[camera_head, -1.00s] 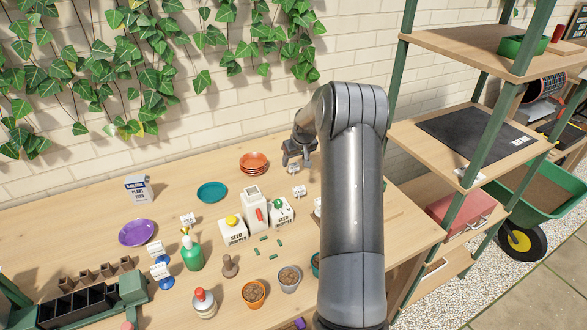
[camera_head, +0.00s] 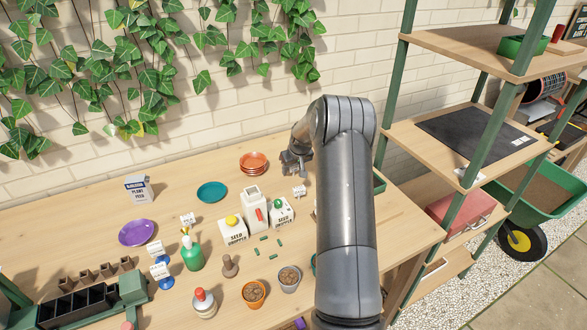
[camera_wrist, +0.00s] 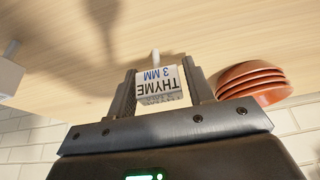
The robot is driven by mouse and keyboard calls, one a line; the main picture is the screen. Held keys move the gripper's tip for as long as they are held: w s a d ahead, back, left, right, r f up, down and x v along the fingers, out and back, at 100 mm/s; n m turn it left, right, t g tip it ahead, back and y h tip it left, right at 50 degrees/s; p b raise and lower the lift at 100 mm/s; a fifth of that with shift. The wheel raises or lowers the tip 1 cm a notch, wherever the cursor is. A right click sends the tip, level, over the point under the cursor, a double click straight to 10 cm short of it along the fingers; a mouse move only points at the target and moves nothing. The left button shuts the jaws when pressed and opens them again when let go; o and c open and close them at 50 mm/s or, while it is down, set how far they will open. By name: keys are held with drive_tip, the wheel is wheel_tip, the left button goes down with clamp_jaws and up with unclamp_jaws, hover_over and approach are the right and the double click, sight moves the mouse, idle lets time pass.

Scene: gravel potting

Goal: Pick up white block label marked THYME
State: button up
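The white block label marked THYME (camera_wrist: 158,87) shows in the wrist view, its text upside down with "3 MM" in blue. It sits between the two fingers of my gripper (camera_wrist: 160,88), one finger at each side. Any gap between fingers and block is too small to judge, so I cannot tell whether they grip it. In the head view my gripper (camera_head: 296,167) is low over the back of the bench, left of my arm. The THYME label cannot be made out there.
A stack of terracotta saucers (camera_wrist: 252,82) is close beside the right finger; it also shows in the head view (camera_head: 254,162). Another white label (camera_head: 299,190) stands just in front of my gripper. White seed containers (camera_head: 281,212) are further front-left. The brick wall (camera_head: 215,105) is behind.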

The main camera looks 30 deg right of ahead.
drive_tip(key=c, duration=0.7)
drive_tip(key=shift+r, duration=0.1)
